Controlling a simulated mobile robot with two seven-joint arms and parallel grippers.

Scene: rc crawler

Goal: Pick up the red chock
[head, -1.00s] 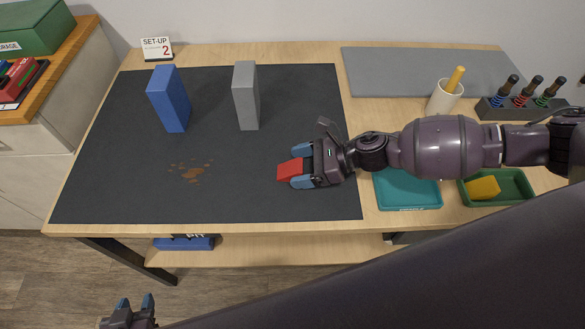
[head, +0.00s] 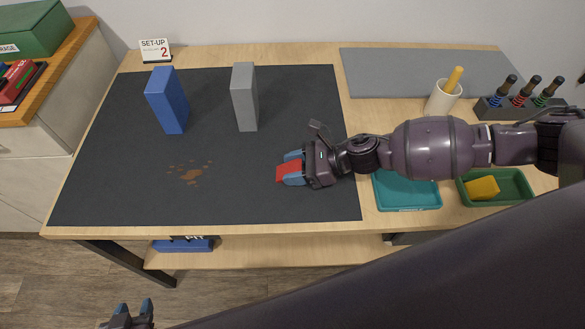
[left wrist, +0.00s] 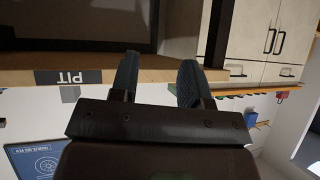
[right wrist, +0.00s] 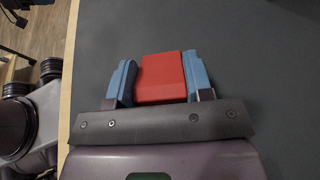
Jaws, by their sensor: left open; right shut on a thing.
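The red chock (head: 288,171) is at the right part of the dark mat, between the blue fingers of my right gripper (head: 293,169). In the right wrist view the chock (right wrist: 162,77) sits between the two fingers of the gripper (right wrist: 160,80), which is shut on it. The head view does not clearly show whether the chock is touching the mat or just above it. My left gripper (head: 134,309) is open and empty at the lower left, in front of the table and away from the chock. Its spread fingers (left wrist: 158,78) also show in the left wrist view.
A blue block (head: 168,101) and a grey block (head: 244,97) stand upright on the dark mat (head: 110,190). A teal tray (head: 408,207) and a green tray (head: 520,186) with a yellow piece (head: 482,187) lie right. A white cup (head: 440,101) stands behind my right arm. The mat's front middle is clear.

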